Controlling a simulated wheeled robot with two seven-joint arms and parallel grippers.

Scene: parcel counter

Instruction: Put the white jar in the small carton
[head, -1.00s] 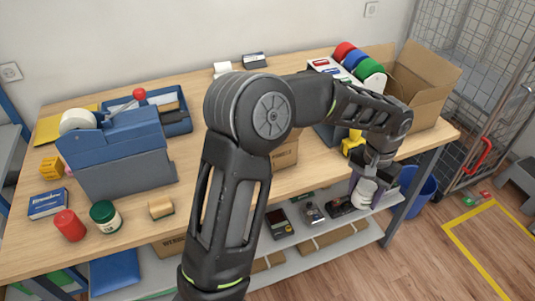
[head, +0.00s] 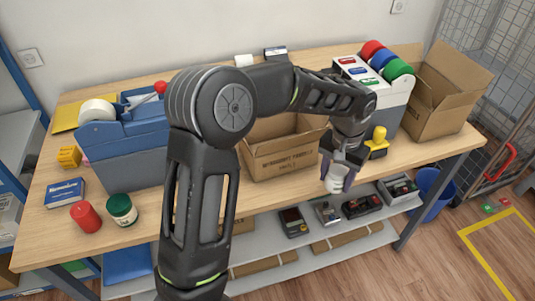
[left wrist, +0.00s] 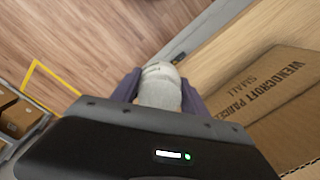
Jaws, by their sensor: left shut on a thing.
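The white jar (head: 337,177) is between the fingers of my left gripper (head: 340,172), which is shut on it. The jar hangs in front of the table's front edge, to the right of the small carton. In the left wrist view the jar (left wrist: 160,88) shows between the two fingers. The small carton (head: 285,160) stands open on the table; my left arm hides part of it. Its printed side (left wrist: 275,95) reads "SMALL" at the right of the left wrist view. My right gripper is not in view.
A yellow-handled thing (head: 377,143) stands right of my gripper, by a grey tape holder with coloured rolls (head: 398,70). A larger open carton (head: 440,95) stands at the right end. A red jar (head: 86,217) and a green jar (head: 122,209) stand front left. Devices lie on the shelf below.

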